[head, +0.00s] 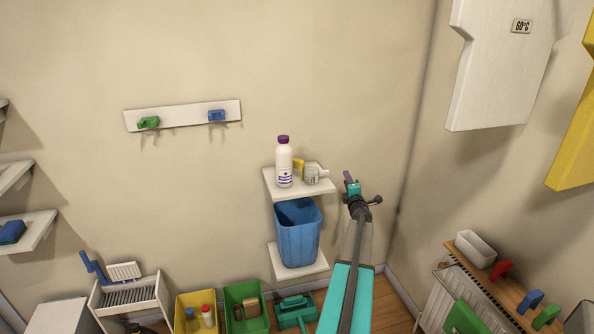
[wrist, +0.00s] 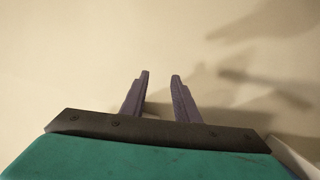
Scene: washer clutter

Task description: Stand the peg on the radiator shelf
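The radiator shelf (head: 513,303) is a brown wooden board above the white radiator (head: 456,300) at the lower right of the head view. A red peg-like piece (head: 501,270), a blue one (head: 530,301) and a green one (head: 547,318) are on it. A green piece (head: 148,122) and a blue piece (head: 217,116) sit on a white wall rail (head: 182,116); I cannot tell which piece is the task's peg. My gripper (head: 349,178) is right of the small wall shelf. In the wrist view its fingers (wrist: 160,75) are apart and empty, facing bare wall.
A white bottle (head: 284,165) and smaller items stand on the upper wall shelf (head: 320,188). A blue bin (head: 298,235) is on the lower one. Yellow (head: 184,299) and green (head: 229,293) crates stand below. A white box (head: 475,248) sits at the radiator shelf's far end.

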